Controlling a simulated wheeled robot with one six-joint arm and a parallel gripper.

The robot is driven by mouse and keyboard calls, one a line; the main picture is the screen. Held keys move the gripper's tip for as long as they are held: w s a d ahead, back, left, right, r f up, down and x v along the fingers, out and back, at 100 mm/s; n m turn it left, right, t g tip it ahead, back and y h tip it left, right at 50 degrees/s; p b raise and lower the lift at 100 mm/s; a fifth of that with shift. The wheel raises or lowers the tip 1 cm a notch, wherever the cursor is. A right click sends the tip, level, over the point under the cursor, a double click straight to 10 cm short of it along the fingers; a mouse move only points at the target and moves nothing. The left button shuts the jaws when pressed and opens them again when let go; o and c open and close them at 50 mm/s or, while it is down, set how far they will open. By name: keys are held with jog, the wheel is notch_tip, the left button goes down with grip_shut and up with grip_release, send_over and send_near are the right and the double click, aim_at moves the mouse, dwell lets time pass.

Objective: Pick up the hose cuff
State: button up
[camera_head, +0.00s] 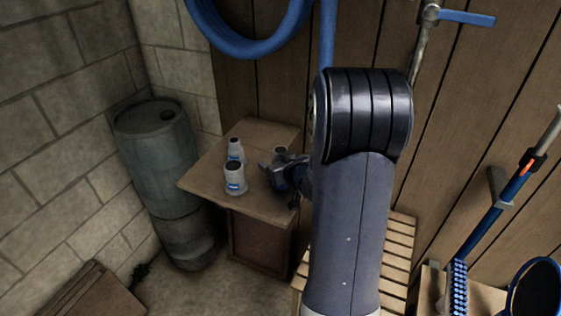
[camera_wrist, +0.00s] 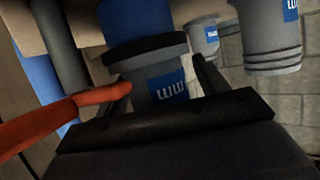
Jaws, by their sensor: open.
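Three grey, blue-labelled pieces stand on a small wooden table (camera_head: 206,178); I cannot tell for certain which is the hose cuff. One grey piece (camera_head: 280,150) is largely hidden behind my gripper (camera_head: 274,171) at the table's right part. In the wrist view, a grey piece with a blue label and a dark band (camera_wrist: 150,84) sits between the fingers of my gripper (camera_wrist: 163,80), which are open around it. I cannot tell whether they touch it. The other two pieces, a larger one (camera_head: 235,178) and a slimmer one (camera_head: 235,150), stand to the left.
A grey barrel (camera_head: 158,160) stands left of the table by the block wall. A blue hose (camera_head: 240,45) hangs on the plank wall behind. A slatted wooden bench (camera_head: 400,250) is at the right. A blurred orange bar (camera_wrist: 50,120) crosses the wrist view's left side.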

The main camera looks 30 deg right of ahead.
jog(key=c, duration=1.1)
jog(key=shift+r, duration=0.1)
notch_tip(320, 180, up, 10)
jog(key=p, duration=0.3)
dwell(0.4)
